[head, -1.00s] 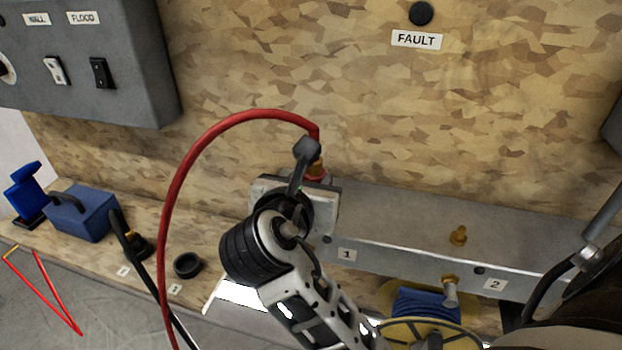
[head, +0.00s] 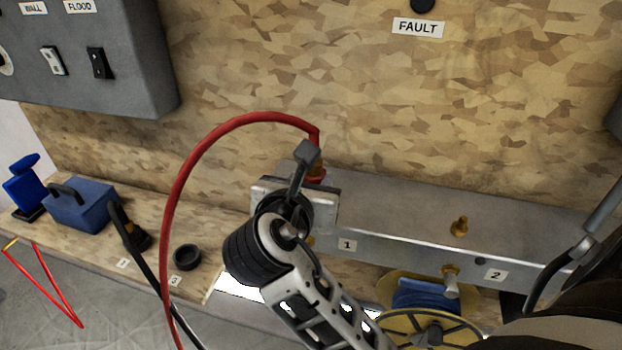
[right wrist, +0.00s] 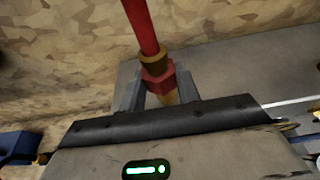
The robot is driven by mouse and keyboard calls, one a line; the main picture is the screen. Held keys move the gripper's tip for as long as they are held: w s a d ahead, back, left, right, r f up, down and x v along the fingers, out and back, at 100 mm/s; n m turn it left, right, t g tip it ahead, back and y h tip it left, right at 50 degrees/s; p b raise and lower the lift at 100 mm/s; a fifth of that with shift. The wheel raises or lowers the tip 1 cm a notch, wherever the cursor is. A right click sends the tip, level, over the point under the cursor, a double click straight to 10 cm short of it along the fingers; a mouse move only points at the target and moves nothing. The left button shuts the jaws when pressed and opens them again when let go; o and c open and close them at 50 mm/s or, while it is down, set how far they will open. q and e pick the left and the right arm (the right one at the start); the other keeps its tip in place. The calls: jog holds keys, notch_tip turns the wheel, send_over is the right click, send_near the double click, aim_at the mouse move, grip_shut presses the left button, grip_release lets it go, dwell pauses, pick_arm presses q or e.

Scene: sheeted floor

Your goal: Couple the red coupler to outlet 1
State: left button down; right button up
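The red coupler (head: 317,174) is at the end of a red hose, above the grey metal manifold (head: 400,225). My right gripper (right wrist: 156,88) is shut on it; in the right wrist view the red coupler (right wrist: 156,77) sits between the two fingers. Outlet 1 is mostly hidden behind my right gripper in the head view, left of the label 1 (head: 347,245). I cannot tell whether the coupler is seated on it. My left gripper is not in view.
A brass outlet stub (head: 460,226) stands near label 2 (head: 495,275). A yellow reel with blue hose (head: 425,297) is below. The red hose (head: 172,200) arches left. A blue box (head: 80,208) and a black ring (head: 187,257) lie on the ledge. The speckled board rises behind.

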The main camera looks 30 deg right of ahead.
jog(key=o, duration=0.5)
jog(key=shift+r, duration=0.1)
